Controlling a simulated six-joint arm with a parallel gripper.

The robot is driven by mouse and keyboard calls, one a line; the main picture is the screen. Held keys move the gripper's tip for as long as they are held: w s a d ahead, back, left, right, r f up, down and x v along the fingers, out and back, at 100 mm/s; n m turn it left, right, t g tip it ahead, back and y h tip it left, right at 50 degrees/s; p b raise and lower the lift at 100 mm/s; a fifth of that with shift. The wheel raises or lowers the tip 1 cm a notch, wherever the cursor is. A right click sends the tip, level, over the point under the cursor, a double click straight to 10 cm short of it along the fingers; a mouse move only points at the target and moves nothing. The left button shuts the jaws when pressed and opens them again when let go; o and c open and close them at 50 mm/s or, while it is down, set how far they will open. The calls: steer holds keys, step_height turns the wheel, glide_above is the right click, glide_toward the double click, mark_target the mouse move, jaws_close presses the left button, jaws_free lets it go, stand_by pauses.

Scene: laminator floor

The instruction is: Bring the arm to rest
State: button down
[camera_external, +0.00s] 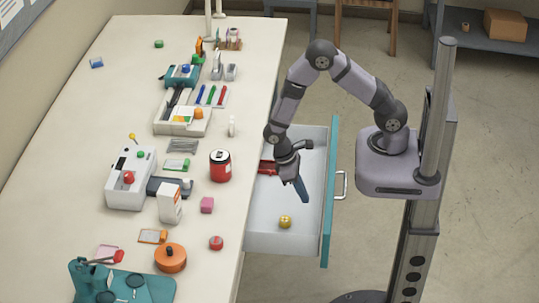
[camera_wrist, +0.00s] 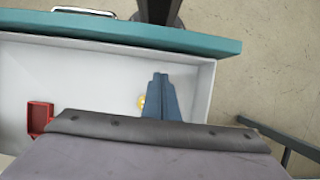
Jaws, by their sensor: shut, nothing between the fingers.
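My gripper (camera_external: 304,196) hangs over the open drawer (camera_external: 262,235), its blue fingers pointing down and shut with nothing between them. In the wrist view the shut fingers (camera_wrist: 160,80) are over the white drawer floor (camera_wrist: 70,75). A yellow round thing (camera_external: 285,221) lies in the drawer, nearer the front of the picture than the fingers. In the wrist view it is partly hidden behind the fingers (camera_wrist: 141,102). A red open box (camera_external: 267,167) sits in the drawer at its left side and also shows in the wrist view (camera_wrist: 39,118).
The drawer's teal front (camera_external: 329,200) with its handle (camera_external: 341,184) stands out from the workbench (camera_external: 110,65). A red can (camera_external: 220,166), a white laminator-like machine (camera_external: 130,178) and an orange round container (camera_external: 171,258) stand on the bench. Open floor (camera_external: 470,190) lies at right.

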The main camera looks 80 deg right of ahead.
steer(key=shift+n+g, duration=0.3)
steer(key=shift+n, duration=0.1)
steer(key=s+r, duration=0.1)
steer(key=s, duration=0.1)
steer(key=s+d+r, duration=0.1)
steer(key=s+r, duration=0.1)
steer(key=s, duration=0.1)
steer(key=s+r, duration=0.1)
steer(key=s, duration=0.1)
steer(key=shift+s+d+r, duration=0.2)
steer(key=shift+s+d, duration=0.15)
steer(key=w+d+r+t, duration=0.1)
steer(key=w+r+t, duration=0.3)
steer(key=r, duration=0.6)
steer(key=shift+d+r+m+t, duration=0.2)
steer(key=shift+d+m+t, duration=0.2)
steer(key=shift+t, duration=0.1)
steer(key=shift+w+r, duration=0.1)
